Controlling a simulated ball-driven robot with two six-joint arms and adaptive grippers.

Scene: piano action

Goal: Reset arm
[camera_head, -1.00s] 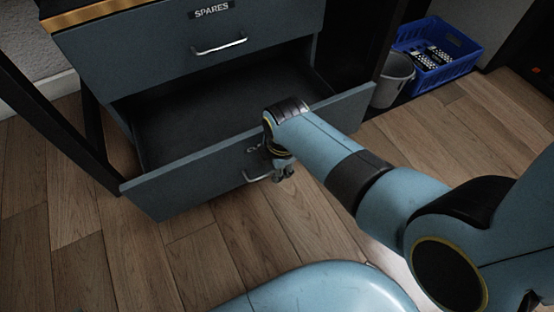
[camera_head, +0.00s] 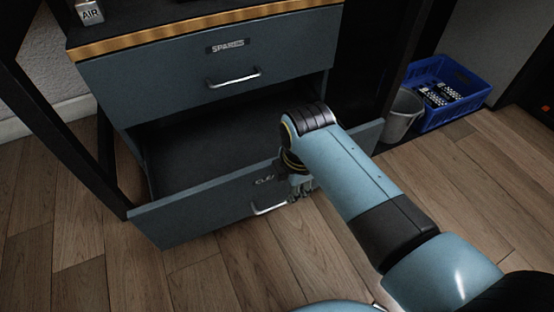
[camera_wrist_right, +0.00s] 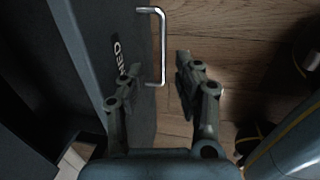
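The lower grey-blue drawer (camera_head: 205,208) stands pulled out, and the inside that shows looks empty and dark. My right gripper (camera_head: 302,190) is at the right part of its front, by the metal handle (camera_head: 266,209). The arm hides part of the drawer front and its label. In the right wrist view my right gripper (camera_wrist_right: 158,70) is open, its two fingers apart. The handle (camera_wrist_right: 162,40) runs between and beyond the fingertips, and the fingers are not closed on it. My left gripper is not in view.
The upper drawer (camera_head: 150,88), labelled SPARES, is shut. A grey bin (camera_head: 402,117) and a blue crate (camera_head: 468,104) with black-and-white items stand at the right. A dark frame leg (camera_head: 60,130) is on the left. Wooden floor (camera_head: 90,265) is clear in front.

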